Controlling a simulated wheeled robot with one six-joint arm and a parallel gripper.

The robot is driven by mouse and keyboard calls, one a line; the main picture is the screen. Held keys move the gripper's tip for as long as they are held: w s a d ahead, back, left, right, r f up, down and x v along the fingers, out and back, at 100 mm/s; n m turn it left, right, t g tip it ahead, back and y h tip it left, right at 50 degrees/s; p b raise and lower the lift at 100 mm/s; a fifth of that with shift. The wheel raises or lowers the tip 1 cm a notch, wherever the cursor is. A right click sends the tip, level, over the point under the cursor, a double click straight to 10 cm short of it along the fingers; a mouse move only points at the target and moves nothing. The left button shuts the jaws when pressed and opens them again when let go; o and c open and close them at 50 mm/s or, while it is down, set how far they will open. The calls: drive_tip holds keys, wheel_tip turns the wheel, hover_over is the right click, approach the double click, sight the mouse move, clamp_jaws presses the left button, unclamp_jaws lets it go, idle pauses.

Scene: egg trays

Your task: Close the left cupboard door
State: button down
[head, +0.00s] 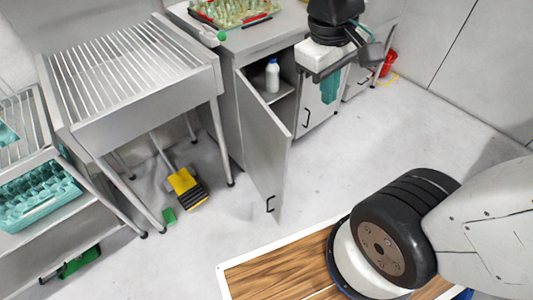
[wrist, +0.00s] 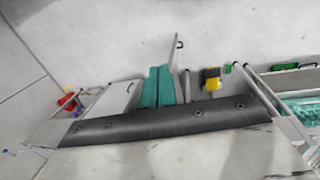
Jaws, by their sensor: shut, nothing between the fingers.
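The left cupboard door (head: 262,145) is a grey panel standing wide open, swung out from the cupboard into the room. Its black handle (head: 270,204) is low near the free edge, and a dark handle also shows in the wrist view (wrist: 178,42). The open cupboard shows a shelf with a white bottle with a blue cap (head: 272,76). My gripper (head: 330,88) has teal fingers, shut and empty, pointing down. It is right of the open door, in front of the closed right door (head: 316,106), apart from the left door. The fingers also show in the wrist view (wrist: 158,88).
A slatted steel table (head: 150,100) stands left of the open door. A yellow-and-black brush (head: 186,188) is on the floor beneath it. An egg tray (head: 236,12) is on the counter. A red bucket (head: 387,64) stands back right. Floor right of the door is clear.

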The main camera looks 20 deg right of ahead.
drive_tip(key=w+a+f+n+g+h, duration=0.1)
drive_tip(key=w+a+f+n+h, duration=0.25)
drive_tip(key=w+f, duration=0.35)
drive_tip(key=w+a+f+n+h, duration=0.1)
drive_tip(key=w+a+f+n, duration=0.25)
drive_tip(key=f, duration=0.35)
drive_tip(key=w+a+f+n+h, duration=0.2)
drive_tip(key=w+a+f+n, duration=0.1)
drive_tip(key=w+f+n, duration=0.25)
drive_tip(key=n+t, duration=0.2)
drive_tip(key=n, duration=0.1)
approach(279, 154)
drive_tip(key=shift+n+h, duration=0.35)
drive_tip(key=f, duration=0.1)
drive_tip(key=d+f, duration=0.1)
drive_tip(key=f, duration=0.1)
drive_tip(key=d+f, duration=0.1)
drive_tip(key=shift+w+d+f, duration=0.15)
drive_tip(key=shift+d+f, duration=0.1)
drive_tip(key=shift+f, duration=0.05)
drive_tip(key=shift+w+d, duration=0.1)
drive_tip(key=shift+d, duration=0.45)
